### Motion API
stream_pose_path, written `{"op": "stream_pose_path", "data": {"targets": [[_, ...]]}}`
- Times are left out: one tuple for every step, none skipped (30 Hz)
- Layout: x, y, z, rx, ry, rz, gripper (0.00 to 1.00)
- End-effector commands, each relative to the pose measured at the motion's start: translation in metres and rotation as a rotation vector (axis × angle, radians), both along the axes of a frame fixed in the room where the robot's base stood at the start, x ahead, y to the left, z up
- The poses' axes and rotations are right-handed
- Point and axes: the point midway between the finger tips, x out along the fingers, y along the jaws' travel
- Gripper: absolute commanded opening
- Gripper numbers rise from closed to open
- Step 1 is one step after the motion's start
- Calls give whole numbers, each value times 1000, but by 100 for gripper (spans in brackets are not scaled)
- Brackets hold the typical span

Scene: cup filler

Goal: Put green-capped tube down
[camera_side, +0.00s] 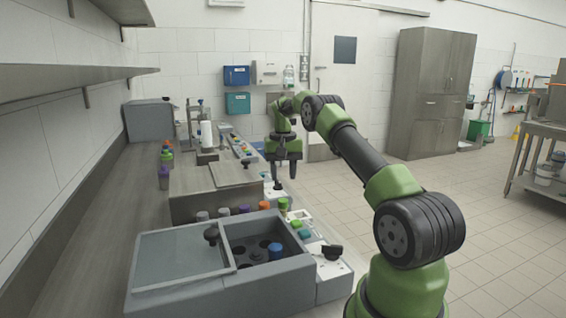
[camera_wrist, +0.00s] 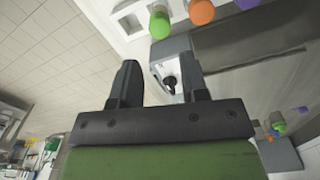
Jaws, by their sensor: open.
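The green-capped tube (camera_side: 283,204) stands at the right end of a row of capped tubes behind the open grey box. In the wrist view its green cap (camera_wrist: 160,25) shows at the top, beyond my fingertips and apart from them. My gripper (camera_side: 285,178) points down over the bench behind that row, clear of the tube. In the wrist view my gripper (camera_wrist: 162,82) has its two fingers apart with nothing held between them.
An orange-capped tube (camera_side: 264,205) and a purple-capped one (camera_side: 245,209) stand beside the green one. The open grey box (camera_side: 290,285) holds a blue-capped tube (camera_side: 275,250) among dark holes. A closed metal-lidded box (camera_side: 190,182) stands behind the row.

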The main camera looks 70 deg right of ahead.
Motion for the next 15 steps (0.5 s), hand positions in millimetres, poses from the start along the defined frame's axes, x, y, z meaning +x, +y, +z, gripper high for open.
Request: {"op": "stream_pose_path", "data": {"targets": [[1,0,11,-3,-4,-2,41],[0,0,14,-3,-2,0,41],[1,-1,19,-3,-2,0,41],[0,-1,23,-2,-1,0,41],[0,0,26,-1,-1,0,41],[0,0,29,0,-1,0,41],[0,0,31,-1,-1,0,41],[0,0,33,0,0,0,41],[1,1,36,-1,-2,2,41],[1,2,39,-2,-4,6,41],[3,5,43,-5,-8,12,41],[6,10,50,-9,-15,25,41],[9,16,56,-12,-23,39,41],[12,23,64,-19,-33,55,41],[16,35,77,-27,-49,81,41]]}}
